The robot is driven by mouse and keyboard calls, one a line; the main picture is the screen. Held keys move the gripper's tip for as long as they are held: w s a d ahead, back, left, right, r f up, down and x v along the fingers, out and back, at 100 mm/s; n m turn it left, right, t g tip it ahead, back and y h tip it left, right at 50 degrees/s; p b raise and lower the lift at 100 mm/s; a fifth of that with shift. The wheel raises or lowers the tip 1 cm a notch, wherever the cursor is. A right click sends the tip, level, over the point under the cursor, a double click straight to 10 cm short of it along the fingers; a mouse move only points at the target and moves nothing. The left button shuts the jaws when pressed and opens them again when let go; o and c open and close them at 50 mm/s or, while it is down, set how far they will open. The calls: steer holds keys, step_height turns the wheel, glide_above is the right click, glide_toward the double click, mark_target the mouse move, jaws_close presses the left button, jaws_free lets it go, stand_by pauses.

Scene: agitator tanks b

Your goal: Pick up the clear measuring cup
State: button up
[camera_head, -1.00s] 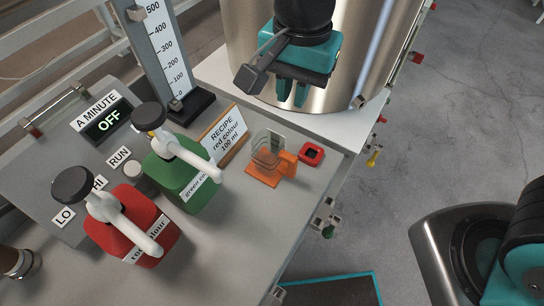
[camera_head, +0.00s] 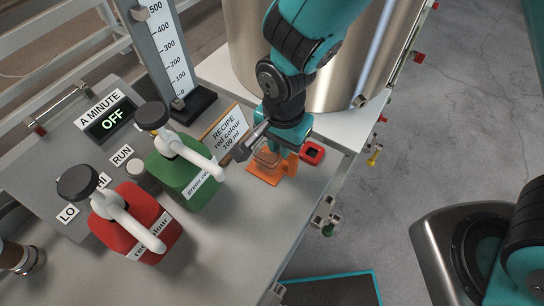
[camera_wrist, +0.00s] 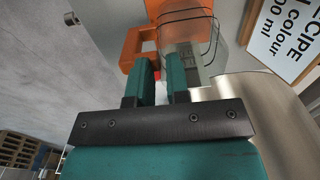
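The clear measuring cup (camera_head: 266,158) stands on the worktop on its orange base, with an orange handle at its right. My gripper (camera_head: 287,148) is low over the cup from behind and partly hides it in the head view. In the wrist view the two teal fingers of my gripper (camera_wrist: 163,72) are apart, pointing at the cup (camera_wrist: 190,30) and its orange handle (camera_wrist: 131,48). The right finger overlaps the clear wall, and the left finger is near the handle. I cannot tell whether either finger touches the cup.
A green bottle (camera_head: 187,184) and a red bottle (camera_head: 140,226) with white pump spouts stand left of the cup. A recipe sign (camera_head: 222,135) is behind it, and a small red square item (camera_head: 312,153) is close on its right. A steel tank (camera_head: 345,60) stands behind.

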mark_target(280, 168)
steer(key=shift+a+f, duration=0.1)
steer(key=shift+f, duration=1.75)
jaws_close()
steer(key=shift+r, duration=0.1)
